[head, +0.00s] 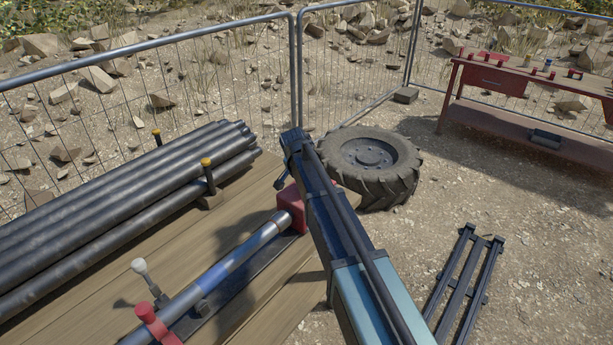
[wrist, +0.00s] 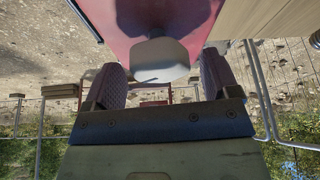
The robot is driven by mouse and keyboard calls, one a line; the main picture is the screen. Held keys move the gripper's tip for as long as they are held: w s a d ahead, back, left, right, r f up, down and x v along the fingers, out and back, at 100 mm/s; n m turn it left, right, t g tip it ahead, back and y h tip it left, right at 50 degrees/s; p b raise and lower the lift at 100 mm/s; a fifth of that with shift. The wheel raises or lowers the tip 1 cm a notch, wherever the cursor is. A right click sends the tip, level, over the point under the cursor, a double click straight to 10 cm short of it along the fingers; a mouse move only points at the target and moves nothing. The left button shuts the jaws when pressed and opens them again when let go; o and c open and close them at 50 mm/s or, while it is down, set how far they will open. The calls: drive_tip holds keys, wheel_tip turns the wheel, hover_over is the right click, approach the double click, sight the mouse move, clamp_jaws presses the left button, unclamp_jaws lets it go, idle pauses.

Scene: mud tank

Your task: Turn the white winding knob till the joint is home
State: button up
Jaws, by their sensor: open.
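The white winding knob (wrist: 158,58) shows in the wrist view, a pale rounded shape in front of a red surface (wrist: 115,22). My gripper (wrist: 160,75) is open, with one dark ribbed jaw on each side of the knob. Narrow gaps show beside the knob, and I cannot tell whether either jaw touches it. In the head view my arm reaches to the red block (head: 291,205) at the end of a blue and grey pipe (head: 232,262). The arm hides most of the gripper and the winding knob there. The state of the joint is unclear.
A white-headed lever (head: 139,266) and a red clamp (head: 147,313) stand near the pipe. Dark pipes (head: 120,215) lie stacked on the wooden deck (head: 95,278). A tyre (head: 375,165), a dark rack (head: 465,285) and a red bench (head: 530,90) stand beyond. Mesh fencing encloses the ground.

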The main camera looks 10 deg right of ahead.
drive_tip(key=p+v, duration=1)
drive_tip(key=shift+r, duration=0.35)
drive_tip(key=shift+s+a, duration=0.1)
drive_tip(key=shift+s, duration=0.05)
drive_tip(key=s+d+f+n+g+y+b, duration=0.1)
drive_tip(key=s+n, duration=0.3)
drive_tip(key=s, duration=1)
drive_tip(key=s+d+f+n+g+y, duration=0.2)
drive_tip(key=s+n, duration=0.2)
drive_tip(key=s, duration=1.1)
drive_tip(key=shift+n+b, duration=0.3)
drive_tip(key=shift+b, duration=0.05)
drive_tip(key=shift+s+d, duration=0.1)
